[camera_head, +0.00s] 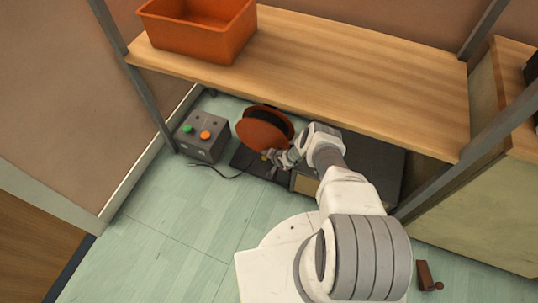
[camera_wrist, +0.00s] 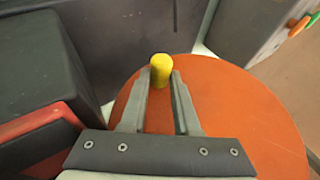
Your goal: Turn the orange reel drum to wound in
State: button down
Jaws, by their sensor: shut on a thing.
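The orange reel drum (camera_head: 258,131) stands on the floor under the shelf, with a dark core between its round flanges. In the wrist view its near orange flange (camera_wrist: 235,115) fills the right and middle. A yellow knob (camera_wrist: 160,68) sticks up from the flange near its edge. My gripper (camera_wrist: 161,80) is shut on this knob, one finger on each side, with its tips at the knob. In the head view my gripper (camera_head: 270,156) is at the lower edge of the drum, and my wrist covers part of that area.
A grey box (camera_head: 203,139) with green and orange buttons stands left of the drum, with a cable on the floor. A wooden shelf (camera_head: 340,60) bearing an orange bin (camera_head: 200,36) hangs over it. A dark box (camera_head: 385,165) is right of my wrist. Floor at front left is clear.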

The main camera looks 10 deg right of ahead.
dwell(0.3)
jog(key=c, duration=0.7)
grip_release()
jog(key=shift+o, duration=0.2)
jog(key=shift+r, duration=0.1)
